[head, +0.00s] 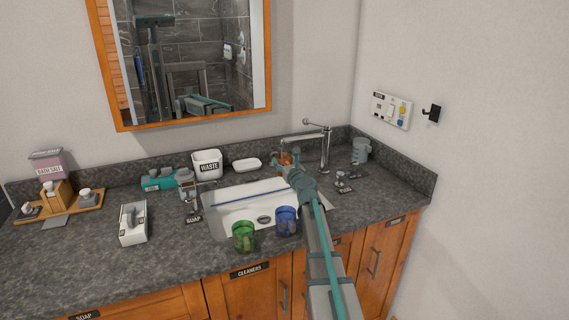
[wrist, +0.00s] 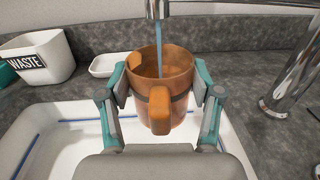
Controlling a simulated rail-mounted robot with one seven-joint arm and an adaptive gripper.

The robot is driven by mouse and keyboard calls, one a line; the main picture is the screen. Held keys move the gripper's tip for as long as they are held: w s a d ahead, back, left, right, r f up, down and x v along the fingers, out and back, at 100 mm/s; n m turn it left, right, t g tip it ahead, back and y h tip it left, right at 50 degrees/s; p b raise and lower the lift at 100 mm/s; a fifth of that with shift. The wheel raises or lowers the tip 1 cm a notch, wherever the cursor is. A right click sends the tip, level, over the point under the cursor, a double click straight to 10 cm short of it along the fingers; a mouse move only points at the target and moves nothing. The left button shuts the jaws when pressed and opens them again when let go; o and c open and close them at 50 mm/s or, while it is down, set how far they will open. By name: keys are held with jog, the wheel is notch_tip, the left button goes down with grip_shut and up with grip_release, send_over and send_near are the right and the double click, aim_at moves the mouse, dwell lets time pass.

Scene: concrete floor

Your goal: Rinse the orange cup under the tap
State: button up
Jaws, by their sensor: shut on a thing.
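The orange cup (wrist: 175,112) is upright between the fingers of my gripper (wrist: 160,100), which is shut on its sides, with the handle facing the wrist camera. A blue stream of water (wrist: 158,48) runs from the tap spout (wrist: 158,8) into the cup. In the head view the orange cup (head: 284,158) shows partly behind my gripper (head: 285,163), over the back of the white sink (head: 232,211). The tap (head: 325,148) stands at the sink's back right. The cup's bottom is hidden in the head view.
A green cup (head: 243,236) and a blue cup (head: 286,220) stand at the sink's front edge. A waste bin (head: 207,163) and a white soap dish (head: 246,164) stand behind the sink. A grey cup (head: 361,149) is at the right back corner.

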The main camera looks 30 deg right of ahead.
jog(key=shift+s+d, duration=0.1)
dwell(0.3)
jog(key=shift+s+d, duration=0.3)
jog(key=shift+d, duration=0.1)
jog(key=shift+w+a, duration=0.15)
jog(key=shift+a, duration=0.05)
jog(key=shift+w+a, duration=0.2)
jog(key=shift+a, duration=0.1)
jog(key=shift+d, duration=0.1)
dwell(0.4)
jog(key=shift+s+d, duration=0.35)
jog(key=shift+d, duration=0.05)
jog(key=s+a, duration=0.4)
jog(key=s, duration=0.2)
jog(key=shift+s+a+p, duration=0.25)
jog(key=shift+a+p, duration=0.1)
jog(key=shift+p, duration=0.1)
dwell(0.6)
